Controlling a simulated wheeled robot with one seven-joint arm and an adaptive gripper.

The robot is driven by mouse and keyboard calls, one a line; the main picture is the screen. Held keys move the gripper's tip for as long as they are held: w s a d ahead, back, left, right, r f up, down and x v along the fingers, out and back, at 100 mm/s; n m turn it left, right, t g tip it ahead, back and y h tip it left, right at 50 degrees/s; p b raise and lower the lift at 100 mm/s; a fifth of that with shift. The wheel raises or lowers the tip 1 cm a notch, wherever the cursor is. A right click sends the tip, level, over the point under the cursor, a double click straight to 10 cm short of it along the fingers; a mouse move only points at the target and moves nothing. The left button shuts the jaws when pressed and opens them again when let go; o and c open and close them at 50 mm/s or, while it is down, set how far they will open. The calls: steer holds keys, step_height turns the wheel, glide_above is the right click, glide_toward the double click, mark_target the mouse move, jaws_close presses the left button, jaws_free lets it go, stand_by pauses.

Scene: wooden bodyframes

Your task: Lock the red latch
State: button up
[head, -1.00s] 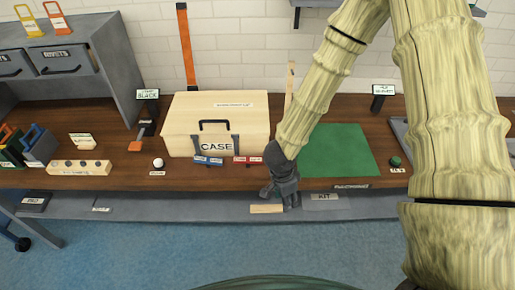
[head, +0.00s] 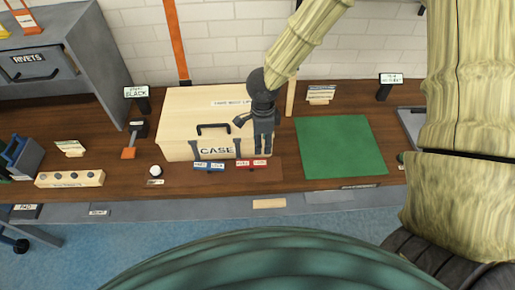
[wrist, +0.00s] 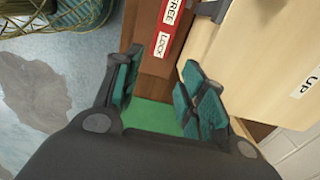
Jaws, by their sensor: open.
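The wooden case (head: 215,102) stands on the bench, lid down, with a dark handle and two grey brackets on its front. The red latch (head: 251,163), a flat strip with white labels, lies at the case's front right. In the wrist view the red latch (wrist: 172,22) shows the labels FREE and LOCK, its LOCK end nearest me. A blue labelled strip (head: 209,167) lies left of it. My gripper (head: 263,150) points down by the case's right front corner, right of the red latch. Its fingers (wrist: 160,68) are apart, with nothing seen between them.
A green mat (head: 340,148) lies right of my gripper, flat and clear. A white ball (head: 156,171) and a wooden block with holes (head: 70,179) are at the left. The bench's grey front edge (head: 180,210) runs below.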

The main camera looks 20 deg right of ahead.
mark_target(262, 162)
step_height(262, 162, down, 11)
steer(key=shift+r, duration=0.2)
stand_by(0.5)
steer(key=shift+c, duration=0.5)
steer(key=c, duration=0.6)
